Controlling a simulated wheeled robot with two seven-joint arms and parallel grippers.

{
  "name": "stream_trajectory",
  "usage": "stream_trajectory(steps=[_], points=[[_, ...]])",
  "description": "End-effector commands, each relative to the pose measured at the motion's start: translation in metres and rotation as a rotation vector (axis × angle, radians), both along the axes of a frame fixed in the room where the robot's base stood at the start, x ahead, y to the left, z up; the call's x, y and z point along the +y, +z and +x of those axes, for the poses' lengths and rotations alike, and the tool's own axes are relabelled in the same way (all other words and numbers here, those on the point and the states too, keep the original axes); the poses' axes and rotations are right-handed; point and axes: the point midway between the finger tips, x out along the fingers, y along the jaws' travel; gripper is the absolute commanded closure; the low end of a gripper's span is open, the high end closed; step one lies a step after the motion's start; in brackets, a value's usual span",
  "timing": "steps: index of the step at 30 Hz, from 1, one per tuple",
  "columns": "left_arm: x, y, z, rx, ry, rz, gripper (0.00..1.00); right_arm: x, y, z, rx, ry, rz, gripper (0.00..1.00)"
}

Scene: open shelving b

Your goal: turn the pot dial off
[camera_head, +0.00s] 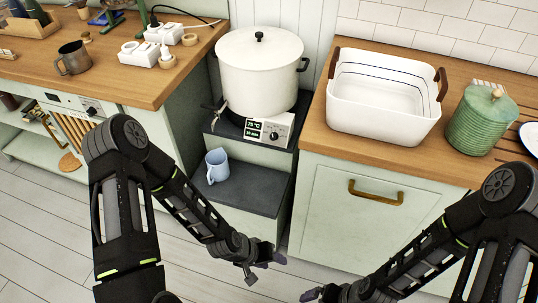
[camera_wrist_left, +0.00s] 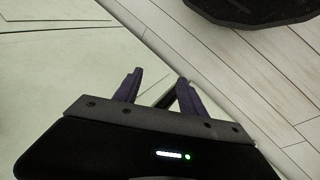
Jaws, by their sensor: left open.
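A large white lidded pot (camera_head: 250,78) stands on a dark raised step between two counters in the head view. Below it is a white control panel (camera_head: 256,124) with a small black display reading 75 °C. The dark pot dial (camera_head: 274,135) is on this panel, right of the display; its exact setting is too small to tell. My left gripper (camera_head: 266,268) is open and empty, low in front of the lower step, well below the dial. Its two purple fingers (camera_wrist_left: 158,80) stand apart in the left wrist view. My right gripper (camera_head: 312,294) shows only partly at the bottom edge.
A pale blue jug (camera_head: 216,166) stands on the lower dark step (camera_head: 252,190). The right counter holds a white basket (camera_head: 382,116) and a green jar (camera_head: 482,122). The left counter holds a mug (camera_head: 74,60) and sockets. Cabinet fronts flank the pot's recess.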

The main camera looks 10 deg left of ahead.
Motion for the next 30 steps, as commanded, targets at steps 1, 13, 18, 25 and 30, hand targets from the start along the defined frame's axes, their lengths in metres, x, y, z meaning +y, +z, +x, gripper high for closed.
stream_trajectory(steps=[1, 13, 18, 25, 30], points=[[0.007, -0.045, 0.032, -0.080, 0.013, -0.009, 0.52, 0.000, -0.048, 0.001, -0.003, 0.000, 0.002, 0.02], [0.117, -0.049, 0.281, -0.971, -0.087, 0.195, 0.52, 0.005, -0.184, 0.006, -0.027, 0.007, 0.015, 0.02], [0.146, 0.039, 0.338, -1.346, -0.221, 0.400, 0.52, 0.007, -0.186, 0.007, -0.037, 0.012, 0.020, 0.02], [0.144, 0.071, 0.345, -1.516, -0.340, 0.530, 0.52, 0.007, -0.184, 0.008, -0.041, 0.014, 0.020, 0.02], [0.143, 0.070, 0.345, -1.514, -0.342, 0.531, 0.52, 0.007, -0.184, 0.008, -0.040, 0.013, 0.019, 0.02]])
